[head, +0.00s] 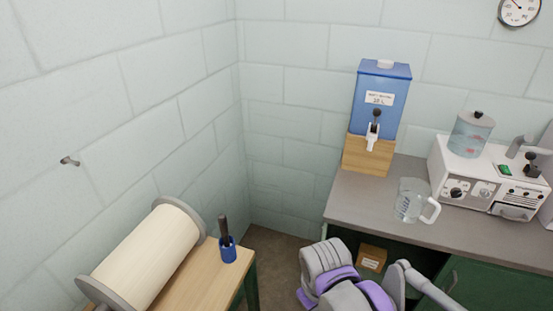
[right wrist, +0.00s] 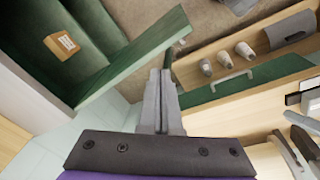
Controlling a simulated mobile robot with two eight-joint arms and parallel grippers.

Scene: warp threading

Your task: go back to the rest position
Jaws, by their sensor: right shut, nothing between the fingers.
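My right gripper (right wrist: 160,77) is in the right wrist view, its two grey fingers together with nothing visible between them. It hangs in front of a green cabinet door (right wrist: 135,60) that stands open; I cannot tell whether it touches the door. In the head view a grey and purple part of my arm shows at the bottom, in front of the workbench, and no fingers can be seen. My left gripper is in neither view.
The workbench (head: 350,200) holds a blue water dispenser, a glass jug (head: 411,200) and a white machine (head: 480,182). A cardboard box (right wrist: 62,45) sits in the cabinet. An open drawer (right wrist: 210,85) holds cones.

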